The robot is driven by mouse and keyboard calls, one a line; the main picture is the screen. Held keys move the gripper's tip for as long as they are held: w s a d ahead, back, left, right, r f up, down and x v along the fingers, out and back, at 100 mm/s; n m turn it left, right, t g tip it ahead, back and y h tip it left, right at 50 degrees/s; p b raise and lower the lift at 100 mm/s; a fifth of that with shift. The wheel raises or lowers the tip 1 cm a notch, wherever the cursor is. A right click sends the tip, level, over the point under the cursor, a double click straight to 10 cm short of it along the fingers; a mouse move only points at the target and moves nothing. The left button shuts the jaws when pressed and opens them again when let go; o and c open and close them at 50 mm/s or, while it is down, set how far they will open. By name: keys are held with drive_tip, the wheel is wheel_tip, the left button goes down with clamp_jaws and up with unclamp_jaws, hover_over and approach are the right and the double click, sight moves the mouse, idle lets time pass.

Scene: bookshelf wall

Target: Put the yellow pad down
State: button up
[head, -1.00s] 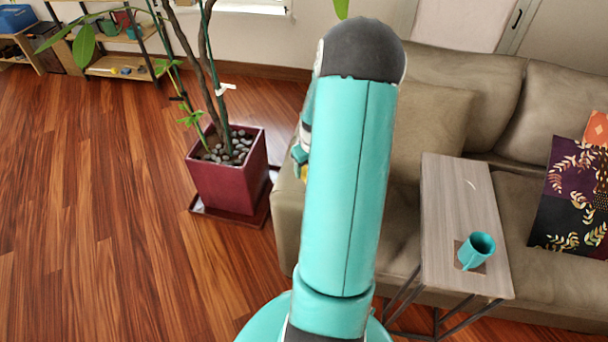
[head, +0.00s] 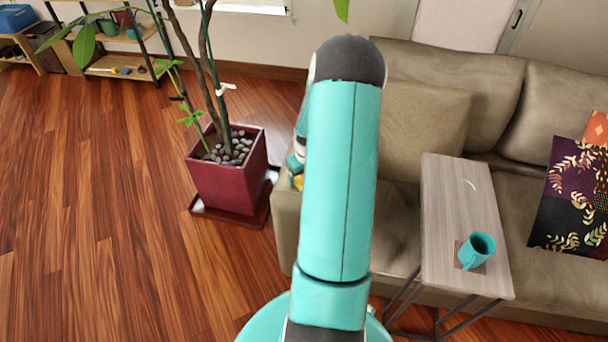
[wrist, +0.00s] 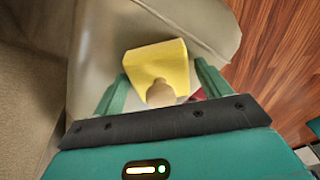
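The yellow pad (wrist: 158,62) shows in the wrist view above the beige sofa arm, with a rounded tan knob (wrist: 160,93) at its near side. My gripper (wrist: 162,72) has its two teal fingers spread wide, one on each side of the pad. The fingers stand clear of the knob, and a narrow gap shows at the right finger. I cannot tell whether the pad's underside rests on the sofa arm. In the head view only a small yellow bit of the pad (head: 298,182) shows by the sofa arm (head: 287,211); my arm hides the rest.
A dark red planter (head: 229,184) with a plant stands left of the sofa. A narrow side table (head: 459,205) with a teal mug (head: 475,250) stands right of my arm. A patterned cushion (head: 570,205) lies on the sofa. The wooden floor at left is clear.

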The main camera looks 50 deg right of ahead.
drive_tip(key=shift+o, duration=0.2)
drive_tip(key=shift+r, duration=0.15)
wheel_tip(320, 180, up, 12)
drive_tip(key=s, duration=0.1)
drive_tip(key=shift+s+a, duration=0.15)
drive_tip(key=shift+a, duration=0.2)
drive_tip(key=w+a+r+n+t+h, duration=0.1)
drive_tip(key=w+a+r, duration=0.1)
drive_tip(key=a+r, duration=0.7)
drive_tip(key=w+a+r+n, duration=0.1)
drive_tip(key=w+a+r, duration=0.2)
drive_tip(key=a+r, duration=0.65)
drive_tip(key=s+a+r+n+t, duration=0.1)
drive_tip(key=s+a, duration=0.4)
drive_tip(key=a, duration=0.6)
drive_tip(key=s+a+r+n+t+y, duration=0.1)
drive_tip(key=s+a+r+t, duration=0.1)
drive_tip(key=s+a, duration=0.4)
drive_tip(key=a+r, duration=0.1)
drive_tip(key=a, duration=0.4)
drive_tip(key=shift+s+r+y, duration=0.15)
drive_tip(key=shift+r+y, duration=0.15)
drive_tip(key=shift+r, duration=0.05)
drive_tip(key=shift+a, duration=0.1)
